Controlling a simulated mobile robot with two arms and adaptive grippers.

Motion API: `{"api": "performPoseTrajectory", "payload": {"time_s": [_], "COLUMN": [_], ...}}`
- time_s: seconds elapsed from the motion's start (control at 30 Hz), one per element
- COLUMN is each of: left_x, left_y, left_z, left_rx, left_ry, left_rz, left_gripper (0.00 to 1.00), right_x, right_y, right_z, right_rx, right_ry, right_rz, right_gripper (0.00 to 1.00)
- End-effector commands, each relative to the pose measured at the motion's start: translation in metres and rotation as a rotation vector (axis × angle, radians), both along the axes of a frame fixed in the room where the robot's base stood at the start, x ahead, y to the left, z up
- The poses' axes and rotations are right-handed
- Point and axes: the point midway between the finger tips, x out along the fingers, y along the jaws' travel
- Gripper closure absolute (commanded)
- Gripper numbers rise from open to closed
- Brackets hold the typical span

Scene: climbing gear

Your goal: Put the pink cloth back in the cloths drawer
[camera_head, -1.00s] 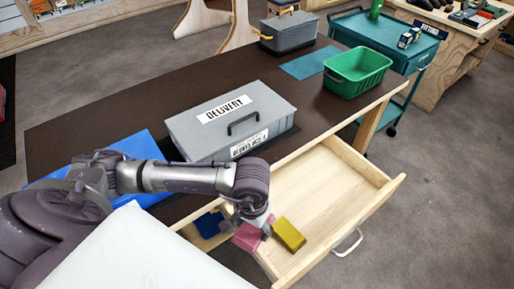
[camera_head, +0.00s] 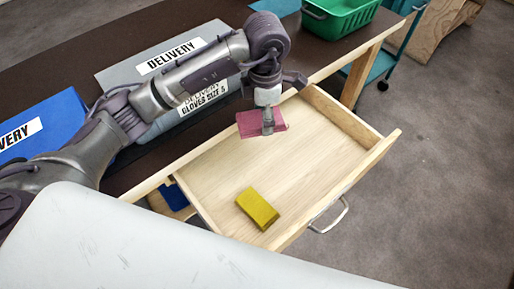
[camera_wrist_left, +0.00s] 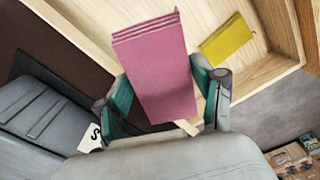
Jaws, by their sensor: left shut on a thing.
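The pink cloth (camera_head: 250,124), folded flat, is held by my left gripper (camera_head: 267,120) over the back part of the open wooden drawer (camera_head: 335,155). In the left wrist view the pink cloth (camera_wrist_left: 158,70) sits between the two teal-padded fingers, which are shut on it. I cannot tell how high it is above the drawer floor. A folded yellow cloth (camera_head: 257,207) lies in the drawer near its front left; it also shows in the left wrist view (camera_wrist_left: 228,40). My right gripper is not in view.
A grey delivery box (camera_head: 150,75) stands on the dark table behind my left arm. A blue box (camera_head: 40,125) is at the left and a green bin (camera_head: 340,14) at the back. The drawer's right side is bare. A metal handle (camera_head: 330,216) sticks out from its front.

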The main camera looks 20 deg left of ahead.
Motion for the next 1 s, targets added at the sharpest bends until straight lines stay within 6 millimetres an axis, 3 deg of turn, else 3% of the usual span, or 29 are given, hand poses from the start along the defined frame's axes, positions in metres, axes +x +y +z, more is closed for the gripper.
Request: {"api": "performPoseTrajectory", "payload": {"time_s": [0.17,0.6,1.0], "left_x": [0.002,0.001,0.001], "left_y": [-0.002,-0.003,-0.002], "left_z": [-0.014,-0.122,-0.163], "left_rx": [-0.001,-0.001,-0.001], "left_ry": [0.005,0.005,0.005], "left_rz": [0.066,0.064,0.063], "left_gripper": [0.65,0.65,0.65], "right_x": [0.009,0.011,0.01], "right_y": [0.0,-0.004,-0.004], "right_z": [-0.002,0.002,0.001], "right_rx": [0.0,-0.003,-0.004], "right_ry": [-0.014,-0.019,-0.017], "right_rz": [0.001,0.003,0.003], "right_gripper": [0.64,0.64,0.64]}}
